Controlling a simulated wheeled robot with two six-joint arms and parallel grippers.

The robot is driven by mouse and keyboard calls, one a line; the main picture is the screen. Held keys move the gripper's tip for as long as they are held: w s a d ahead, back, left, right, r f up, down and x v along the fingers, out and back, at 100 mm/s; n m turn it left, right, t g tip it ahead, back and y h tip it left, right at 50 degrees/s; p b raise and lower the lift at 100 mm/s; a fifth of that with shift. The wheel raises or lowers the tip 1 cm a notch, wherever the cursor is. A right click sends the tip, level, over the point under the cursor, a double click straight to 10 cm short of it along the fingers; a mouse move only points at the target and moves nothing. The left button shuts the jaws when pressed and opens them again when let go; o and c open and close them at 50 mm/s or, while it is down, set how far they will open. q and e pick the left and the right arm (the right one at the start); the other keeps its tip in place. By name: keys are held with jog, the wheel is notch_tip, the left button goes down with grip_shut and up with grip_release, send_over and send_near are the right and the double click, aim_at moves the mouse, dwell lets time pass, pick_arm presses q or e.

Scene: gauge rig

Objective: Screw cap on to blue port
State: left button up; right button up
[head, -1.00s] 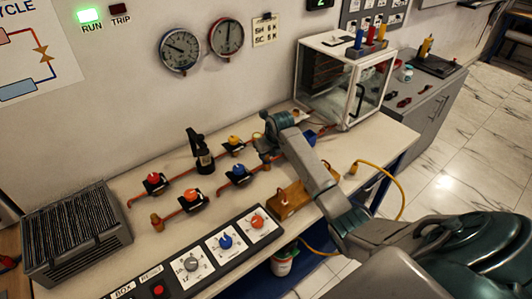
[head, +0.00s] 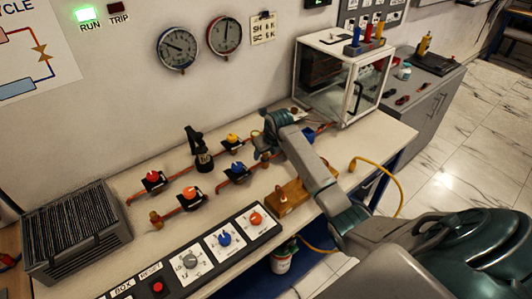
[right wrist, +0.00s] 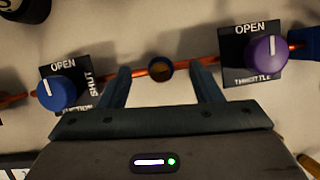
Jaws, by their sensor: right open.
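My right gripper (right wrist: 161,72) is open over the copper pipe (right wrist: 110,79). In the right wrist view a round brass fitting (right wrist: 160,69) on the pipe line shows between its two fingers, with a gap on each side. I cannot tell whether this is the cap or a port. In the head view my right gripper (head: 268,148) hides that part of the pipe. A blue block (right wrist: 303,42) sits at the pipe's right end and shows in the head view (head: 308,135). I cannot tell whether it is the blue port. My left gripper is out of view.
A blue knob (right wrist: 57,92) and a purple throttle knob (right wrist: 267,49) flank the fingers. A black-handled part (head: 203,155), a yellow knob (head: 232,139) and a wooden block (head: 290,197) stand nearby. A glass-fronted case (head: 335,80) stands behind to the right.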

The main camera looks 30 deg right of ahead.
jog(key=b+v, duration=0.3)
jog(key=v, duration=0.7)
